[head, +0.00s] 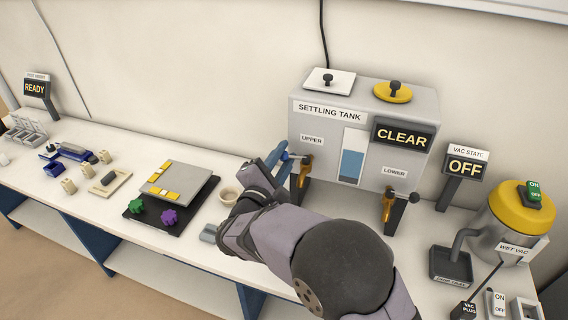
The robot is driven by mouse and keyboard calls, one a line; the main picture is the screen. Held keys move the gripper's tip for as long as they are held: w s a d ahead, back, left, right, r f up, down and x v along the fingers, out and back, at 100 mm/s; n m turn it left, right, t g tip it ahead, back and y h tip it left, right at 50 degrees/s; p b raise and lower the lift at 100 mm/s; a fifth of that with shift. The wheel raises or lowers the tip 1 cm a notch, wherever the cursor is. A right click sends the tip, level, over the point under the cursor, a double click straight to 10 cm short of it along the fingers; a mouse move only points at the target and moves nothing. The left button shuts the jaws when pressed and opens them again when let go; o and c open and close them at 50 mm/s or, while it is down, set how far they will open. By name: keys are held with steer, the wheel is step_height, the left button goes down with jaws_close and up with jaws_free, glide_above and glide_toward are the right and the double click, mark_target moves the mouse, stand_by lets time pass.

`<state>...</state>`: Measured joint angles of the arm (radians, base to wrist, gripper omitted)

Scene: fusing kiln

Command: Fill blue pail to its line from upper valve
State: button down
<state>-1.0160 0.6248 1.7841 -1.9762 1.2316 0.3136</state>
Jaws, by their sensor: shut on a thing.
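The grey settling tank (334,128) stands against the wall, with a part-filled blue level window (351,166) and a sign reading CLEAR. Its upper valve (304,172) has an orange lever hanging down at the tank's left front. The lower valve (388,206) has a similar lever hanging down. My gripper (287,158) is at the upper valve, its bluish end against the lever's upper left side. It appears shut on that lever, though the contact is small. I cannot make out the blue pail; my arm covers the counter below the upper valve.
A dark tray (150,215) with a plate and coloured knobs lies further left. The wet vac (507,225) stands at right, beside a dark drain tray (451,266) and a VAC STATE sign (466,167) reading OFF.

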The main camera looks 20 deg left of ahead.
steer(key=shift+w+r+m+h+b, duration=0.1)
steer(key=shift+w+m+h+b, duration=0.15)
steer(key=shift+m+h, duration=0.4)
steer(key=shift+w+m+h+b, duration=0.1)
steer(key=shift+w+m+h, duration=0.2)
steer(key=shift+h, duration=0.65)
steer(key=shift+s, duration=0.1)
steer(key=c, duration=1.8)
jaws_free()
steer(key=shift+s+a, duration=0.25)
steer(key=shift+s, duration=0.35)
steer(key=shift+v, duration=3.05)
steer(key=shift+d+r, duration=0.1)
